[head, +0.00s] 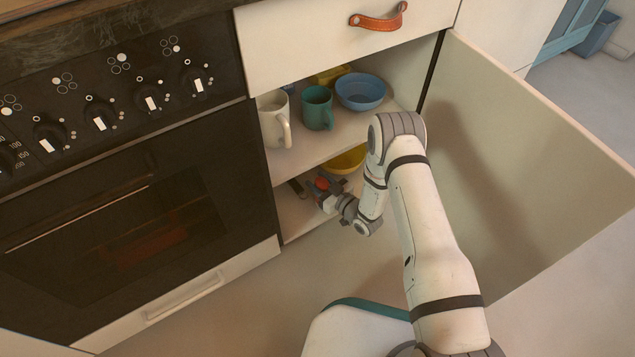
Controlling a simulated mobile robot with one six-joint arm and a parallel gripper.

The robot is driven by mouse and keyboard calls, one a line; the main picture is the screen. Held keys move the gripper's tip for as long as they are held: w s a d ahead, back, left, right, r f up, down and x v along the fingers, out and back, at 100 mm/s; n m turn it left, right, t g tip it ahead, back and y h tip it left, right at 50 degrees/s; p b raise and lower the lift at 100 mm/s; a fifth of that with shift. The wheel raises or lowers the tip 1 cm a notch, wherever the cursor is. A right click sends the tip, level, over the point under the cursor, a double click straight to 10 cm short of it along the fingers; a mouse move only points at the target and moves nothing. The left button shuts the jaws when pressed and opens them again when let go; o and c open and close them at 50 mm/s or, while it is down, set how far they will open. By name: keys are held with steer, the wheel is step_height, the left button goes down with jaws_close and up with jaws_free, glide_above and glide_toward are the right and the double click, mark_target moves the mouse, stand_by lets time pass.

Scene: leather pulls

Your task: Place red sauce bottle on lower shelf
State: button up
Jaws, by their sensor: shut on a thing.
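The open cabinet has an upper shelf (301,148) and a lower shelf (291,222). My gripper (322,187) is inside the lower compartment, close to the lower shelf. It is shut on a small red thing, which fits the red sauce bottle (322,184). The fingers and wrist hide most of the bottle. I cannot tell whether its base touches the lower shelf or whether it is upright.
A yellow bowl (347,160) is behind my gripper on the lower shelf. A white mug (274,118), a teal mug (317,107) and a blue bowl (360,91) stand above. The open door (530,170) is right of my arm; the oven (140,220) is left.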

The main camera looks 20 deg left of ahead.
steer(key=o, duration=0.6)
